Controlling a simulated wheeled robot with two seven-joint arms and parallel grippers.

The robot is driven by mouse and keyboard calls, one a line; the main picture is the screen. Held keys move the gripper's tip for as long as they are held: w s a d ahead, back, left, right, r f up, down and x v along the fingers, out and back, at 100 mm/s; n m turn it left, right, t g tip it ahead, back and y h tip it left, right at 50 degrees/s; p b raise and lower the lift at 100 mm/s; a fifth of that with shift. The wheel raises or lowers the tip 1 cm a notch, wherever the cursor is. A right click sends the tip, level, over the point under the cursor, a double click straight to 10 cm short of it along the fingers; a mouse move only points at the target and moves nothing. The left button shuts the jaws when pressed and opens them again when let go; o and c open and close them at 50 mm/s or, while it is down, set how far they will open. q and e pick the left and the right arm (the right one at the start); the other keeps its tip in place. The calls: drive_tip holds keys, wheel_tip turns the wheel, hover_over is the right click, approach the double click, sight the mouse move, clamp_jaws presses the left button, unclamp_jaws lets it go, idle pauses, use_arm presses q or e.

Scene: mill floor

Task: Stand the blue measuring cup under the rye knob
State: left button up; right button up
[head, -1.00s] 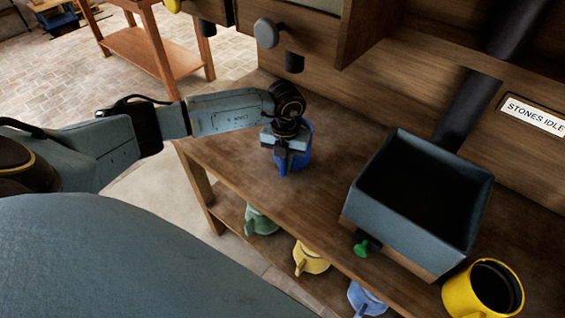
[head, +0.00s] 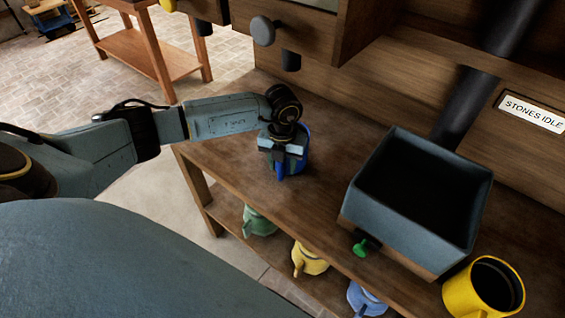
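The blue measuring cup (head: 302,144) is at the left end of the wooden bench, mostly covered from above by my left gripper (head: 283,158). My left gripper points down and appears closed on the cup's handle side; blue shows between and below its fingers. The cup looks upright, on or just above the bench top; I cannot tell which. A grey round knob (head: 263,31) is on the wooden hopper front behind, with a dark spout (head: 291,61) below it. No label names the rye knob. My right gripper is out of view.
A grey open bin (head: 360,208) with a green knob (head: 361,248) stands on the bench (head: 330,130). A yellow cup (head: 458,293) stands at the right. Green (head: 258,222), yellow (head: 310,260) and pale blue (head: 366,299) vessels sit on the lower shelf. Bench between cup and bin is clear.

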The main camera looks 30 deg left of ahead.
use_arm(q)
wheel_tip(320, 180, up, 8)
drive_tip(key=shift+f, duration=0.2)
idle(0.4)
